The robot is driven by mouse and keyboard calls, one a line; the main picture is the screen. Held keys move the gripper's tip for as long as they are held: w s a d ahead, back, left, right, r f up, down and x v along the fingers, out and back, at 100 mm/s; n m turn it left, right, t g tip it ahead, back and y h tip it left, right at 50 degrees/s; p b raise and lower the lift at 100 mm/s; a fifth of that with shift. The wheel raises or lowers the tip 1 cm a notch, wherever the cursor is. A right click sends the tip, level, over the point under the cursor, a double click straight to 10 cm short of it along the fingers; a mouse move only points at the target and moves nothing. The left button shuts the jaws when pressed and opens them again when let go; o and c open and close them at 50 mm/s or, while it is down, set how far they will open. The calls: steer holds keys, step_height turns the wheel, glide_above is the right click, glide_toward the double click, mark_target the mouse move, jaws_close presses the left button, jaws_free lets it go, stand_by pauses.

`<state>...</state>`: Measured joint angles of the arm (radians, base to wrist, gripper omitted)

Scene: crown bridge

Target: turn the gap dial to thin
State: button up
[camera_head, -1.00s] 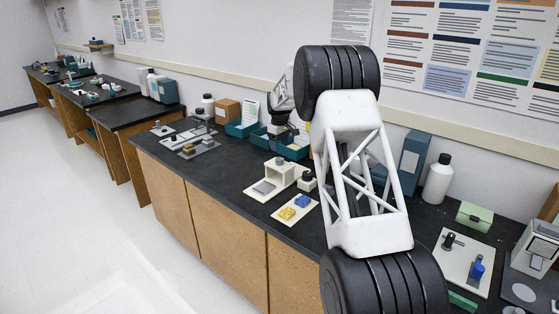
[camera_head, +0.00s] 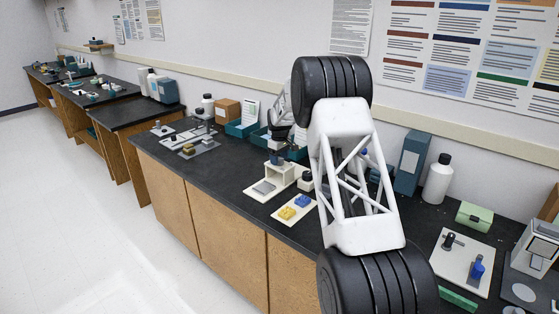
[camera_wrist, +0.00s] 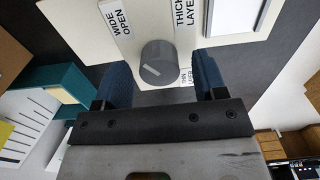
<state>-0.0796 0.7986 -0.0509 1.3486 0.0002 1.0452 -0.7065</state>
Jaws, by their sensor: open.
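The gap dial is a grey round knob (camera_wrist: 158,62) with a pale pointer line, seen from above in the wrist view. White labels around it read "WIDE OPEN" (camera_wrist: 120,17), "THICK LAYER" (camera_wrist: 190,14) and "THIN LAYER" (camera_wrist: 187,78), the last partly hidden by a finger. The pointer line slants toward the lower left of that view, and does not clearly point at any label. My gripper (camera_wrist: 160,66) is open, its blue fingers on either side of the dial; contact cannot be told. In the head view my gripper (camera_head: 277,155) is over the white block (camera_head: 281,173).
A grey pad (camera_head: 264,187) lies before the white block. A card with yellow blocks (camera_head: 287,213) and blue blocks (camera_head: 302,201) is beside it. Teal trays (camera_head: 240,129) stand behind. A white bottle (camera_head: 438,180) and teal box (camera_head: 411,163) stand to the right.

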steer(key=shift+f, duration=0.4)
steer(key=c, duration=0.9)
